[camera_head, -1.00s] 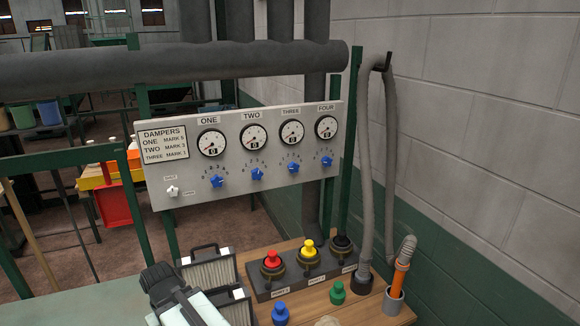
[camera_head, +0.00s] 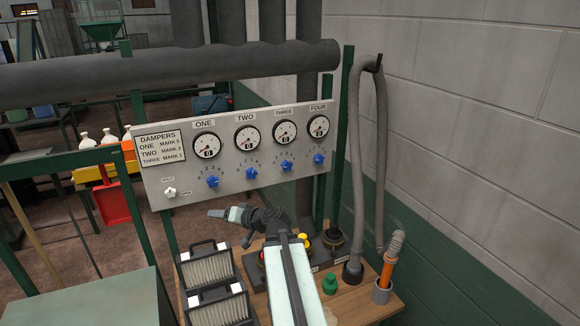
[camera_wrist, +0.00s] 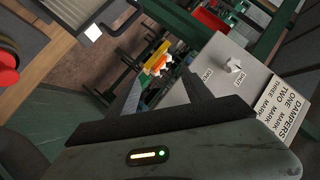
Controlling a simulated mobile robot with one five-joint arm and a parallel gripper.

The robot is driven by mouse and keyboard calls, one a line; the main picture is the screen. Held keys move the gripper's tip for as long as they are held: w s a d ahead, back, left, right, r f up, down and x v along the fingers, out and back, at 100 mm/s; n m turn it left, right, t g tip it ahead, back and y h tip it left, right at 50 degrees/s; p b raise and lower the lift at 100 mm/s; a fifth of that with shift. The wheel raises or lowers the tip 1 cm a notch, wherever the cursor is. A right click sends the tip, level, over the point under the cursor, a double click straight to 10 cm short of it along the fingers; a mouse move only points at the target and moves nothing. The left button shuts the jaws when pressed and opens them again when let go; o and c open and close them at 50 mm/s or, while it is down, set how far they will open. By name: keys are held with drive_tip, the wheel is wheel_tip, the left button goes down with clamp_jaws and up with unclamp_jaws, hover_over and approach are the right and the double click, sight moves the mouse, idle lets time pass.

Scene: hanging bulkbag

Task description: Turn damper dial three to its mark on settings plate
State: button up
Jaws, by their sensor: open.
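Damper dial three (camera_head: 286,166) is a blue knob on the grey panel (camera_head: 230,190), under the gauge labelled THREE (camera_head: 284,132). Its exact setting is too small to read. The settings plate (camera_head: 162,146) at the panel's left reads THREE MARK 1; part of it shows tilted in the wrist view (camera_wrist: 285,105). My gripper (camera_head: 217,213) is open and empty, in front of and below the panel, pointing left. It is apart from dial three, lower and to the left. In the wrist view its fingers (camera_wrist: 158,90) are spread, and dial three does not show.
Blue dials one (camera_head: 213,182), two (camera_head: 251,173) and four (camera_head: 319,159) flank dial three. A white toggle (camera_head: 170,192) sits at lower left. Two filter boxes (camera_head: 215,290) and a green knob (camera_head: 330,283) stand below. A grey hose (camera_head: 354,170) hangs right. A thick pipe (camera_head: 170,65) runs above.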

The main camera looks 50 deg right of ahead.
drive_tip(key=s+d+r+m+t+h, duration=0.1)
drive_tip(key=s+d+r+m+h, duration=0.1)
drive_tip(key=d, duration=0.4)
drive_tip(key=s+d+r+m+t+h, duration=0.1)
drive_tip(key=s+d+r, duration=0.15)
drive_tip(key=d, duration=0.25)
drive_tip(key=m+t+h, duration=0.1)
drive_tip(key=m+h, duration=0.4)
drive_tip(key=h, duration=0.1)
approach(288, 167)
drive_tip(key=w, duration=0.1)
drive_tip(key=x, duration=0.8)
drive_tip(key=shift+w+d, duration=0.15)
drive_tip(key=shift+d, duration=0.2)
drive_tip(key=c, duration=1.2)
drive_tip(key=shift+d, duration=0.1)
clamp_jaws()
drive_tip(key=shift+f+m, duration=0.1)
drive_tip(key=shift+m, duration=2.7)
drive_tip(key=shift+a, duration=0.2)
